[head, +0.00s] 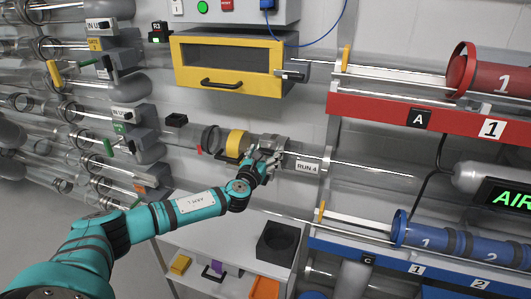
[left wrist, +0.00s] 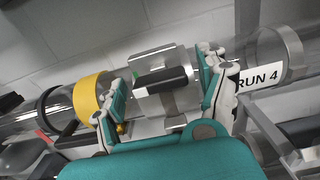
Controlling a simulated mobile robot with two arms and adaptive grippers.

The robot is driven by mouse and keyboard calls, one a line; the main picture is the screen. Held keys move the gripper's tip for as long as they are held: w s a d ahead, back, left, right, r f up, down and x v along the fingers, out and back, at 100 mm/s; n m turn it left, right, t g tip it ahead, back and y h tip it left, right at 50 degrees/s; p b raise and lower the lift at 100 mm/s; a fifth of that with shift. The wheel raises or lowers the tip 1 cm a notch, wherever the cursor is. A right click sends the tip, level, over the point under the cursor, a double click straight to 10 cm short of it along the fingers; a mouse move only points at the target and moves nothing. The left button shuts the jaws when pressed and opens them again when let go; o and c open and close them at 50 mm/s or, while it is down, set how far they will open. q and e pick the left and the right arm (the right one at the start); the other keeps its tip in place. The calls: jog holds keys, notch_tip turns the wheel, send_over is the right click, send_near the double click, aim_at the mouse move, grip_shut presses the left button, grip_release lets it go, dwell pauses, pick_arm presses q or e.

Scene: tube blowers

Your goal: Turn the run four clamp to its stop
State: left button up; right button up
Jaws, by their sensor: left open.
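The run four clamp shows in the left wrist view as a grey metal collar (left wrist: 158,62) around the clear tube, with a dark lever (left wrist: 165,78) with a green patch. In the head view, my left gripper (head: 265,157) partly covers this area, beside the "RUN 4" label (head: 307,166). In the left wrist view, my left gripper (left wrist: 166,88) is open, one finger on each side of the collar and lever. Gaps show between them; I cannot tell whether either finger touches. My right gripper is not in view.
A yellow ring (head: 237,143) sits on the tube left of my gripper. A yellow-framed drawer (head: 228,63) is above. A black box (head: 278,242) stands on the shelf below. Red (head: 390,110) and blue (head: 360,254) rails are to the right.

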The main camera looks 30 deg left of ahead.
pick_arm(q)
jog(key=shift+w, duration=0.15)
jog(key=shift+c, duration=0.3)
jog(key=c, duration=1.1)
jog(key=shift+n, duration=0.3)
jog(key=n+b, duration=0.1)
jog(key=n, duration=0.2)
jog(key=shift+f+n, duration=0.1)
jog(key=shift+n, duration=0.3)
jog(key=n+b, duration=0.1)
jog(key=n, duration=0.3)
jog(key=n+b, duration=0.1)
jog(key=n, duration=0.4)
jog(key=shift+n, duration=2.3)
